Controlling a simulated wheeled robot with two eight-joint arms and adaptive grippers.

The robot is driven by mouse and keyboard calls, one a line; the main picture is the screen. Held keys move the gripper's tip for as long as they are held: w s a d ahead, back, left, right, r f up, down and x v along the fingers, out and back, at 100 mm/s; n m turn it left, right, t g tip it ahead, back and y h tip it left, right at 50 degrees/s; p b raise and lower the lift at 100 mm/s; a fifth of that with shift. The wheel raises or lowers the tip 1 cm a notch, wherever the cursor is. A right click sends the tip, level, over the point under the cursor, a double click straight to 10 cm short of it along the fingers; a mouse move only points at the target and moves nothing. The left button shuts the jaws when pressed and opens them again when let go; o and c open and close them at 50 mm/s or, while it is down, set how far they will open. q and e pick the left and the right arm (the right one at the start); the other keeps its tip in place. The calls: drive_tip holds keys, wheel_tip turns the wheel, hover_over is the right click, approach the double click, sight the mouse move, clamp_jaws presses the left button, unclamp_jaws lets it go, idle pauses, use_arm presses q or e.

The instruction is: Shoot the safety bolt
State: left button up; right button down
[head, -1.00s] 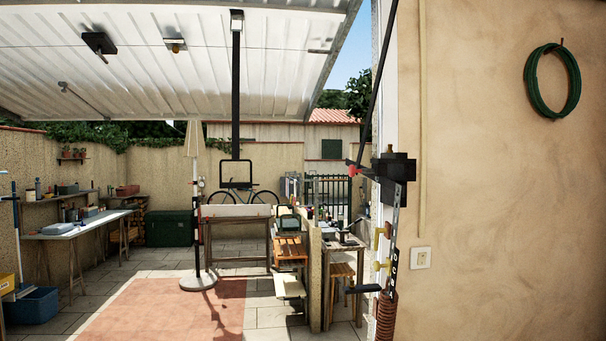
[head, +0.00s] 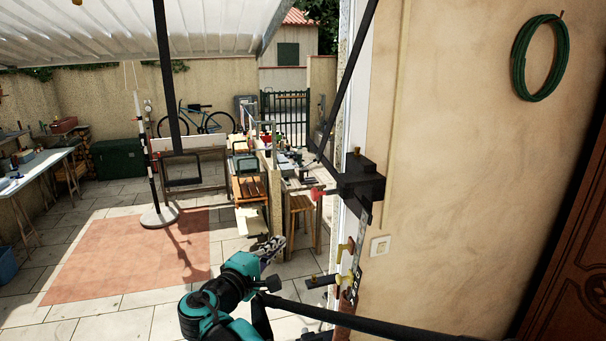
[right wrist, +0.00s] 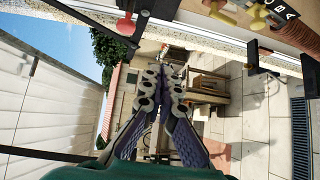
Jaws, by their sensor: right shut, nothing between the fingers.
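A black bracket (head: 362,182) with a red knob (head: 318,193) is mounted on the door post at right. Below it is a lettered plate with an upper yellow knob (head: 345,249), a lower yellow knob (head: 343,280) and a short black bar (head: 318,282). I cannot tell for sure which part is the safety bolt. My right gripper (head: 273,244) is shut and empty, left of and below the red knob and apart from it. The right wrist view shows its fingers (right wrist: 165,72) together, with the red knob (right wrist: 125,25) at upper left. My left gripper is not in view.
The white tilt door (head: 140,25) hangs raised overhead, with dark rods below it. A plastered wall (head: 450,170) carries a green hose (head: 540,58) and a switch (head: 380,246). A workbench (head: 305,180) and stool (head: 300,208) stand behind the gripper. The tiled floor at left is mostly clear.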

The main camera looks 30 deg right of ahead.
sight(332, 192)
wheel_tip(332, 192, up, 5)
drive_tip(key=w+a+h+p, duration=0.1)
drive_tip(key=w, duration=0.1)
use_arm(q)
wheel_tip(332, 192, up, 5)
drive_tip(key=p, duration=0.3)
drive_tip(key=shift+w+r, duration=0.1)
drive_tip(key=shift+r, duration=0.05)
use_arm(e)
drive_tip(key=s+d+x, duration=0.1)
drive_tip(key=s+x, duration=0.1)
drive_tip(key=x, duration=1)
drive_tip(key=shift+d+r+t, duration=0.4)
drive_tip(key=shift+d, duration=0.1)
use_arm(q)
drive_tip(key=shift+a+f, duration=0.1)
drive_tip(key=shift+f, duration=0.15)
use_arm(e)
drive_tip(key=d, duration=0.2)
drive_tip(key=s+d, duration=0.1)
drive_tip(key=d, duration=0.1)
drive_tip(key=shift+d, duration=0.1)
